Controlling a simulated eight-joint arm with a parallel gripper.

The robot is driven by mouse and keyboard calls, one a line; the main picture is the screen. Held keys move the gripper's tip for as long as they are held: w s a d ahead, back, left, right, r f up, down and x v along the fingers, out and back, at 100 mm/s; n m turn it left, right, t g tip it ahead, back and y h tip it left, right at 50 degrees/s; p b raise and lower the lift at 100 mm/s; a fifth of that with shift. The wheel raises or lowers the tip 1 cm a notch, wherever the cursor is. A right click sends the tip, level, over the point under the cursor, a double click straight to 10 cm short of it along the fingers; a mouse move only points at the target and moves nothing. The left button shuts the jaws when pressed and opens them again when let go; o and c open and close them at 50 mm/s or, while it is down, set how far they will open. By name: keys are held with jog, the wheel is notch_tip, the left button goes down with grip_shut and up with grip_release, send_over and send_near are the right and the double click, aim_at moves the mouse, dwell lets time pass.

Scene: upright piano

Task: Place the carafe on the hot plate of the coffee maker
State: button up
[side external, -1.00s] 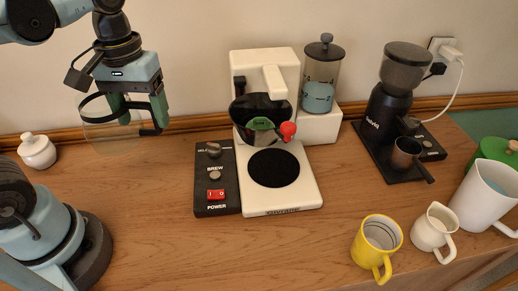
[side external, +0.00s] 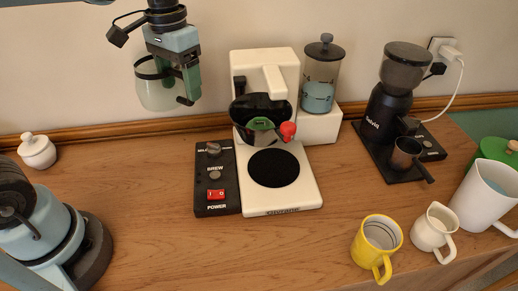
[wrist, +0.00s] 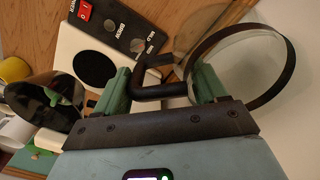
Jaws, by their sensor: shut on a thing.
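The glass carafe (side external: 157,95) with a black rim band hangs in the air, left of the coffee maker and above the tabletop. My gripper (side external: 189,88) is shut on its black handle. In the wrist view, the handle (wrist: 160,88) lies between the green fingers of my gripper (wrist: 162,90), with the glass carafe (wrist: 240,68) to the right. The white coffee maker (side external: 265,75) stands at the centre. Its round black hot plate (side external: 273,168) is bare and also shows in the wrist view (wrist: 95,68). The dark filter basket (side external: 262,120) sits above the plate.
A black switch panel (side external: 216,180) adjoins the plate's left side. A grinder (side external: 388,120) stands to the right. A yellow mug (side external: 378,245), a small cream jug (side external: 433,228) and a white pitcher (side external: 486,195) stand front right. A lidded white pot (side external: 37,152) is at left.

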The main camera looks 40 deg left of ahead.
jog(key=shift+s, duration=0.1)
dwell(0.4)
jog(key=s+f+n, duration=0.6)
jog(key=s+n, duration=0.3)
jog(key=s, duration=0.4)
jog(key=shift+s+f, duration=0.2)
jog(key=shift+f, duration=3.6)
jog(key=o, duration=1.6)
jog(key=shift+f, duration=0.15)
jog(key=shift+c, duration=0.2)
